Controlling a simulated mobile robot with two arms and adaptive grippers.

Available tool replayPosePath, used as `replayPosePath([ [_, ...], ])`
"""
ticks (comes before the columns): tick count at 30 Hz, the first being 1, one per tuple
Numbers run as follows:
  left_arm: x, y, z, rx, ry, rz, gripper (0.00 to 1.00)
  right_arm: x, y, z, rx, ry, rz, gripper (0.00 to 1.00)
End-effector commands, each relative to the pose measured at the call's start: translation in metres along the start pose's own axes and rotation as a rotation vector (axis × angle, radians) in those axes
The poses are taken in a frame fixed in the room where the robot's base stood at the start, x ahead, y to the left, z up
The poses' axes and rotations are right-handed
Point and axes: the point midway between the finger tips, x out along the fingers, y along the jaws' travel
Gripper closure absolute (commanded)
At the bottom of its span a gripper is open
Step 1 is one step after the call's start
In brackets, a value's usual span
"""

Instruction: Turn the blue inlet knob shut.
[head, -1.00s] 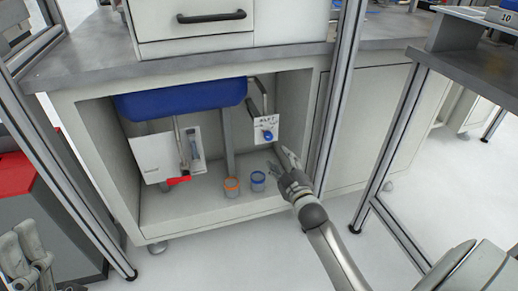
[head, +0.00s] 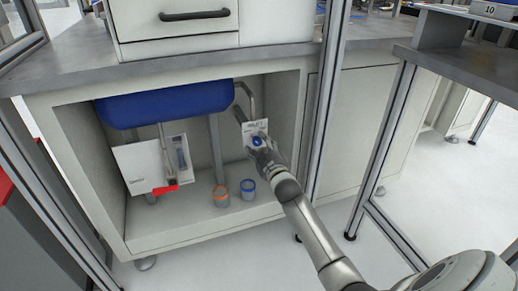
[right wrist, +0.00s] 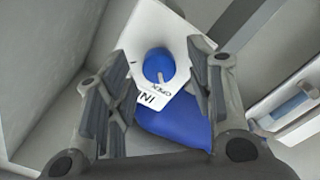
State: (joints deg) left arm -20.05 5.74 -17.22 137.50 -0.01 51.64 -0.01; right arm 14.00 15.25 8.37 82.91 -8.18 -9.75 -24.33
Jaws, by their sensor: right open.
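The blue inlet knob (head: 257,141) sits on a white plate (head: 249,127) at the right inside the open cabinet. In the right wrist view the round knob (right wrist: 157,66) shows on its plate with partly legible lettering, including what looks like "OPEN". My right gripper (head: 262,150) reaches into the cabinet in front of the knob. Its two fingers stand open, one to either side of the knob in the wrist view. I cannot tell whether either finger touches it. My left gripper is out of view.
A blue basin (head: 165,104) hangs under the counter. A white panel (head: 137,166) with a red handle (head: 165,189) is at left. An orange-rimmed jar (head: 221,196) and a blue-rimmed jar (head: 248,190) stand on the cabinet floor. A metal post (head: 328,110) rises right of the opening.

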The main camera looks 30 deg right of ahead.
Motion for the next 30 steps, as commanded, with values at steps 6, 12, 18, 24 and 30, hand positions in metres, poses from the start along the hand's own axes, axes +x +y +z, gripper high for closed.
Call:
replayPosePath([
  [6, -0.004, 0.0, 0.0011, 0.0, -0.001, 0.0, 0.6, 0.0089, 0.0, 0.0003, -0.001, -0.001, -0.001, 0.51],
  [12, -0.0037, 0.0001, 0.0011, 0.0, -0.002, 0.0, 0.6, 0.0092, 0.0004, -0.0001, -0.001, -0.001, 0.0, 0.51],
  [18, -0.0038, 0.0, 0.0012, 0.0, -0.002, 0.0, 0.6, 0.009, 0.0004, -0.0001, -0.001, 0.0, 0.0, 0.71],
  [24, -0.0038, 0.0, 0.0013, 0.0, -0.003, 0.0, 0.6, 0.0089, 0.0003, -0.0002, -0.001, 0.0, 0.0, 0.97],
  [30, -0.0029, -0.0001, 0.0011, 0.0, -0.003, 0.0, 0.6, 0.0089, 0.0003, -0.0007, 0.003, 0.0, 0.0, 0.97],
])
